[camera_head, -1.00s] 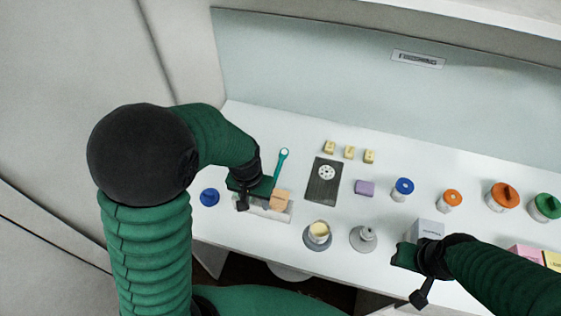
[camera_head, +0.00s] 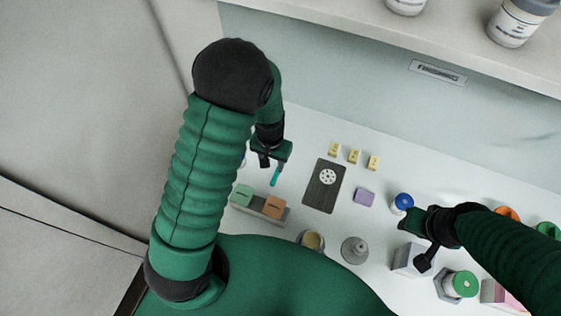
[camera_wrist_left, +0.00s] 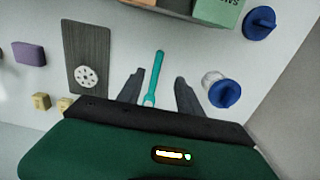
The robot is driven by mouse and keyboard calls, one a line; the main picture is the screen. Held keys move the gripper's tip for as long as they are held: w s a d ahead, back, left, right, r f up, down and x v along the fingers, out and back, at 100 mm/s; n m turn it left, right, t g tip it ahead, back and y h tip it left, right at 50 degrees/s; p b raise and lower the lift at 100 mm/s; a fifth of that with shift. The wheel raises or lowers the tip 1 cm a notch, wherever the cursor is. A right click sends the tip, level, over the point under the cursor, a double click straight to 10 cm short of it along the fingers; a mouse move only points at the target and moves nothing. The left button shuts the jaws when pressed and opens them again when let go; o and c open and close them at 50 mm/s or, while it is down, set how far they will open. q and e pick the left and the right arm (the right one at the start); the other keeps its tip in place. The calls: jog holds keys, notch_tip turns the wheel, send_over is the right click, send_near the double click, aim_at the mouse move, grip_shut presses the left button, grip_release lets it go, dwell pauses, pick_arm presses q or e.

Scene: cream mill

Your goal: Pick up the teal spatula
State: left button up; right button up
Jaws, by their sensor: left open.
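The teal spatula (camera_head: 275,177) lies on the white counter; in the head view its upper part is hidden under my left gripper (camera_head: 268,163). In the left wrist view the spatula (camera_wrist_left: 156,72) runs lengthwise between the two dark fingers of the left gripper (camera_wrist_left: 159,84). The fingers are apart, with a gap on both sides of the handle. The spatula's near end reaches the gripper's body edge. My right gripper (camera_head: 421,240) is over the right part of the counter, beside a grey box; its jaw state is unclear.
A dark board (camera_head: 324,187) lies to the right of the spatula. A holder with a green block (camera_head: 241,195) and an orange block (camera_head: 273,207) stands nearer me. Blue-lidded items (camera_wrist_left: 224,94) are close by in the wrist view. Several yellow blocks (camera_head: 354,157) stand behind.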

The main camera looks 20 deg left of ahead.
aim_at(276, 177)
pick_arm(q)
jog(key=f, duration=0.4)
jog(key=shift+s+a, duration=0.15)
jog(key=shift+s, duration=0.2)
jog(key=f, duration=0.1)
jog(key=w+f+p, duration=0.1)
jog(key=d+f, duration=0.1)
jog(key=shift+w, duration=0.25)
notch_tip(276, 177, down, 3)
jog(key=shift+w+f+p, duration=0.1)
jog(key=shift+f+p, duration=0.1)
jog(key=shift+p, duration=0.75)
jog(key=shift+a+f, duration=0.1)
jog(key=shift+f, duration=0.1)
jog(key=shift+a, duration=0.25)
jog(key=shift+c, duration=0.3)
jog(key=shift+a+f, duration=0.1)
jog(key=shift+c, duration=1.3)
jog(key=c, duration=0.5)
jog(key=shift+d, duration=0.3)
grip_shut()
jog(key=shift+d, duration=0.15)
pick_arm(e)
jog(key=r, duration=0.1)
jog(key=d+r, duration=0.1)
jog(key=r, duration=0.1)
jog(key=shift+s, duration=0.1)
